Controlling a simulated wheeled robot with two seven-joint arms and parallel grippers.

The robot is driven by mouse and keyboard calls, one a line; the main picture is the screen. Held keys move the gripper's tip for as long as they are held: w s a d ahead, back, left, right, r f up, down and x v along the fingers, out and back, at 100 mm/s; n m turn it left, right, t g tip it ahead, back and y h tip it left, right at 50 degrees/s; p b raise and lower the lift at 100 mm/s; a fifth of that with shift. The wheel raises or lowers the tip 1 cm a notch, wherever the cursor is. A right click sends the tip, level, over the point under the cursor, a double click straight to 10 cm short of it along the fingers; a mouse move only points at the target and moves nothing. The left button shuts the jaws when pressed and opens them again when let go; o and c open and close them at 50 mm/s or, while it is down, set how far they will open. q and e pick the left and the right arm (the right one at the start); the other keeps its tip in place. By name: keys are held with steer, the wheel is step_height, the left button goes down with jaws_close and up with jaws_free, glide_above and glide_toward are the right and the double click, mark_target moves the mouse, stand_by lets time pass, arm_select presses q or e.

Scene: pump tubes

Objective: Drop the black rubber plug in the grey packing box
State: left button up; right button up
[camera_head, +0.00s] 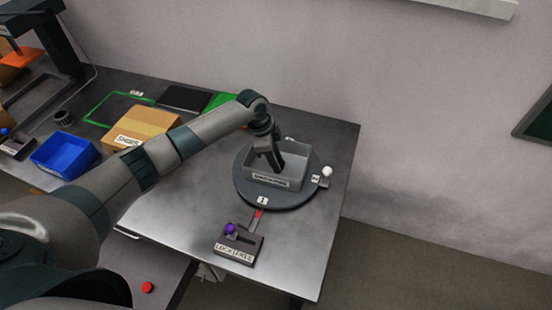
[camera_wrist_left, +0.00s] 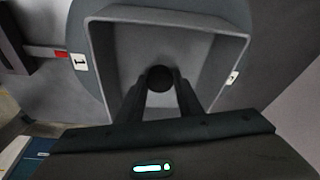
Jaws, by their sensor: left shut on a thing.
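The grey packing box (camera_head: 288,182) sits on a dark round turntable (camera_head: 250,195) near the right end of the table. My left gripper (camera_head: 276,166) reaches down over the box opening from the left. In the left wrist view my left gripper (camera_wrist_left: 161,85) is shut on the black rubber plug (camera_wrist_left: 161,77), a dark round piece between the fingertips. The plug appears over the inside of the grey packing box (camera_wrist_left: 120,48); I cannot tell whether it touches the floor. In the head view the plug is hidden. My right gripper is not in view.
A lever panel with a purple knob (camera_head: 231,229) stands in front of the turntable. A white-knobbed post (camera_head: 326,172) is at its right. A cardboard box (camera_head: 140,127) and a blue bin (camera_head: 64,154) stand at the left. The table's right end is clear.

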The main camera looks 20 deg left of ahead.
arm_select(q)
steer(key=shift+f, duration=0.15)
steer(key=o, duration=1)
steer(key=shift+r, duration=0.25)
steer(key=shift+a+r, duration=0.2)
steer(key=shift+r, duration=0.35)
steer(key=b+v, duration=0.3)
steer(key=v, duration=0.7)
steer(key=shift+a+r, duration=0.15)
steer(key=shift+r, duration=0.2)
